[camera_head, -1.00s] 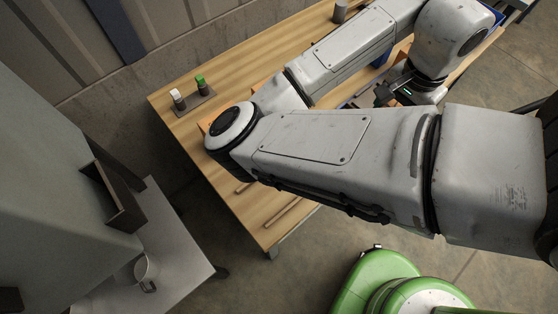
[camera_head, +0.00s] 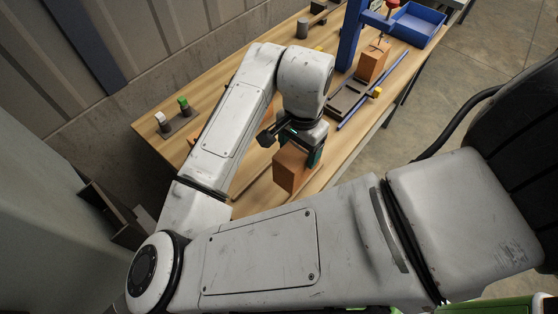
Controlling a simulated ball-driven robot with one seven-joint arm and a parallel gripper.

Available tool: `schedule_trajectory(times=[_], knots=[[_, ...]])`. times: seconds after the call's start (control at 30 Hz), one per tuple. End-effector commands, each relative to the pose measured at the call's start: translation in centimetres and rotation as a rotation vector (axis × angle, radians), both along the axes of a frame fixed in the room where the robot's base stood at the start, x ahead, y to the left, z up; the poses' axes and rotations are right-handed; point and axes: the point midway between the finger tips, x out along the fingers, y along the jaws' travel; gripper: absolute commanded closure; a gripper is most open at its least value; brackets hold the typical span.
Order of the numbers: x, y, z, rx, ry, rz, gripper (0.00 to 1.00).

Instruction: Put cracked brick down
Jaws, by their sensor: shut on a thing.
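My gripper (camera_head: 308,150) is shut on an orange-brown brick (camera_head: 290,170). The brick hangs below the gripper over the near part of the wooden table (camera_head: 253,197). I cannot tell whether its underside touches the tabletop. No crack can be made out on it at this size. A second orange-brown brick (camera_head: 373,61) stands upright farther back by a blue stand (camera_head: 351,35).
A dark tray (camera_head: 350,97) and a blue rod (camera_head: 374,90) lie to the right of my gripper. A blue bin (camera_head: 418,24) is at the far right corner. A small rack (camera_head: 178,124) stands at the left edge. Tabletop between rack and bin is partly hidden by my arm.

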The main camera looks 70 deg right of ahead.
Motion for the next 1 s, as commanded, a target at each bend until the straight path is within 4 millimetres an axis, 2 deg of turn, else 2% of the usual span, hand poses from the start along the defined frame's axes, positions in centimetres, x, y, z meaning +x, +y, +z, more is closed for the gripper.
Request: schedule_trajectory(times=[0.1, 0.3, 0.57, 0.8, 1.0], knots=[[1.7, 0.2, -2.1, 0.004, 0.002, 0.005, 1.0], [3.7, 0.1, -4.6, 0.002, 0.002, 0.002, 1.0], [4.8, 0.2, -5.8, 0.002, 0.002, 0.001, 1.0], [4.7, 0.1, -8.7, 0.001, 0.002, 0.0, 1.0], [4.7, 0.1, -8.8, -0.001, 0.0, 0.0, 1.0]])
